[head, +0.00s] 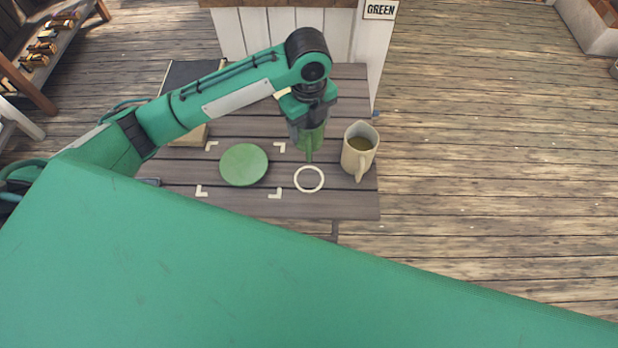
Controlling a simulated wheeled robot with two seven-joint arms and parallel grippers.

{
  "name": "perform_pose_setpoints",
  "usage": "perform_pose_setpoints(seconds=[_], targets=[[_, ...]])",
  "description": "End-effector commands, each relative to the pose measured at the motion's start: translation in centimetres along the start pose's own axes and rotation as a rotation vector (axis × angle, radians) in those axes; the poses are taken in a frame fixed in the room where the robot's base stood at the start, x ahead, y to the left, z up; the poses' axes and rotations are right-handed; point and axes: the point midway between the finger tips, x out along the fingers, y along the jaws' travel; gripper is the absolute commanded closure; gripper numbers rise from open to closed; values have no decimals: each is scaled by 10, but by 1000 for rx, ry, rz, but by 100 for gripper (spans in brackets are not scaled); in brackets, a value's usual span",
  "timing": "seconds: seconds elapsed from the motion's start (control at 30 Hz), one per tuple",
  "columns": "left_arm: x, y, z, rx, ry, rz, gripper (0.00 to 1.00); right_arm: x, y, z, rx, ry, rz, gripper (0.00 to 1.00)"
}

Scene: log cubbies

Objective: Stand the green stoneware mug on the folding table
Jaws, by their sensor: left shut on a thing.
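The green stoneware mug (313,139) is in the head view, mostly hidden under my left gripper (308,122). The gripper points down and is shut on it. The mug's handle side faces the front, just behind a white ring mark (309,179) on the folding table (347,205). I cannot tell whether the mug touches the table top. My right gripper is not in view.
A green disc (244,164) lies between white corner marks on the left. A dark flat item (190,74) lies at the back left. A "GREEN" sign (380,9) stands behind.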

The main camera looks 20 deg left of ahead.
Motion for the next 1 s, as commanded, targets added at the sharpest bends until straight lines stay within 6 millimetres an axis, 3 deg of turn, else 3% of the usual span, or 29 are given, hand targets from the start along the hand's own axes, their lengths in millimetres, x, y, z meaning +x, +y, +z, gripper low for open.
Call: perform_pose_setpoints(seconds=[0.17, 0.5, 0.7, 1.0], targets=[[14, -1, 0, 38, 1, 3, 64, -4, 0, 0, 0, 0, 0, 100], [104, 1, 0, 34, 0, 5, 64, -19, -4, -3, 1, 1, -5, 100], [146, 1, 0, 35, -1, 3, 64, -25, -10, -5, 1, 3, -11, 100], [178, 1, 0, 35, -1, 3, 64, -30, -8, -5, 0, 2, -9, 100]])
